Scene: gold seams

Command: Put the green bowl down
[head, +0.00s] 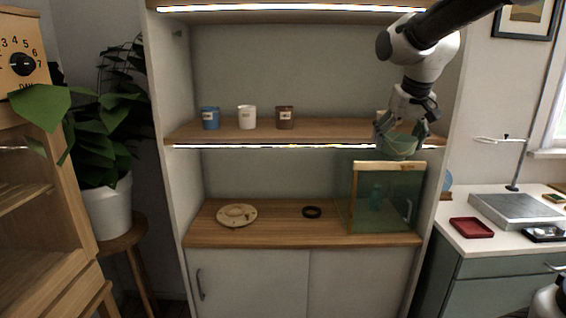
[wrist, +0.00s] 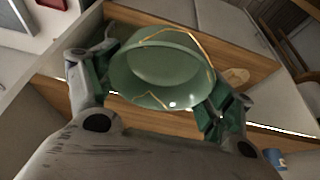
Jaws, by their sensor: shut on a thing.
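The green bowl (head: 399,147) has gold seam lines, seen clearly in the wrist view (wrist: 160,75). My gripper (head: 404,122) is shut on it, with one finger on each side of the bowl. The wrist view also shows both fingers of my gripper (wrist: 152,88) at its sides. The bowl is held in front of the right end of the upper wooden shelf (head: 340,130), above the glass case. Its inside looks empty.
A glass case (head: 385,206) with a wooden top edge stands below, on the lower shelf (head: 290,228). A cream plate-like piece (head: 237,214) and a dark ring (head: 312,212) lie left of it. Blue (head: 210,117), white (head: 247,117) and brown (head: 284,117) jars stand on the upper shelf.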

